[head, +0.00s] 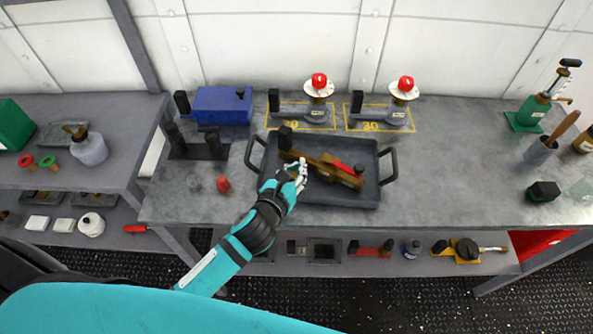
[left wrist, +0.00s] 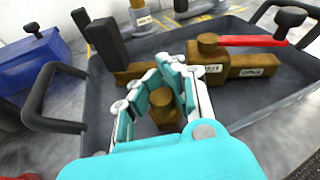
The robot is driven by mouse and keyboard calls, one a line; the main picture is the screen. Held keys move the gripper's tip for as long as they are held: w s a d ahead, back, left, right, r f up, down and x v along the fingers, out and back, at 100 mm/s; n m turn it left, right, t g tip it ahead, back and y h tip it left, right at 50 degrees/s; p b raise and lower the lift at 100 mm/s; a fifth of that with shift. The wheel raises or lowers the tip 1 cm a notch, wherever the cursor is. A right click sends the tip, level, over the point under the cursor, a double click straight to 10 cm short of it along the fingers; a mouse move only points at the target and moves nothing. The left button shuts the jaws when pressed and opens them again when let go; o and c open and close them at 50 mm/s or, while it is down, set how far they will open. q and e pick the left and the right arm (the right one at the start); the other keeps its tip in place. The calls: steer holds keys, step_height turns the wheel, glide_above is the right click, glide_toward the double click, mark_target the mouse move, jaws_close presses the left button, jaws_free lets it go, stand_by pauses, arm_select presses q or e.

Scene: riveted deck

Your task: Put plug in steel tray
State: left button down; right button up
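The dark steel tray (head: 345,201) lies on the middle of the bench. My left gripper (head: 293,173) is over its left part. In the left wrist view, a small brown plug (left wrist: 162,100) with a rounded head sits between the fingers of my left gripper (left wrist: 164,88), which look closed on its sides. A brown valve (left wrist: 255,62) with a red handle lies in the tray behind the fingers. The tray's left handle (left wrist: 45,105) shows beside the gripper. My right gripper is not in view.
A blue box (head: 222,105) and dark upright fixtures stand left of the tray. Two gauge-like devices (head: 318,115) with red knobs stand behind it. A small red cap (head: 223,184) lies left of the tray. The bench right of the tray is mostly clear.

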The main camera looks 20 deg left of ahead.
arm_select(q)
steer(key=shift+f, duration=0.6)
steer(key=c, duration=1.5)
jaws_free()
steer(key=shift+f, duration=0.1)
steer(key=shift+o, duration=0.2)
steer(key=shift+s, duration=0.1)
steer(key=b+v, duration=0.1)
steer(key=v, duration=0.9)
steer(key=shift+s, duration=0.25)
steer(key=shift+s+r, duration=0.4)
steer(key=shift+s, duration=0.25)
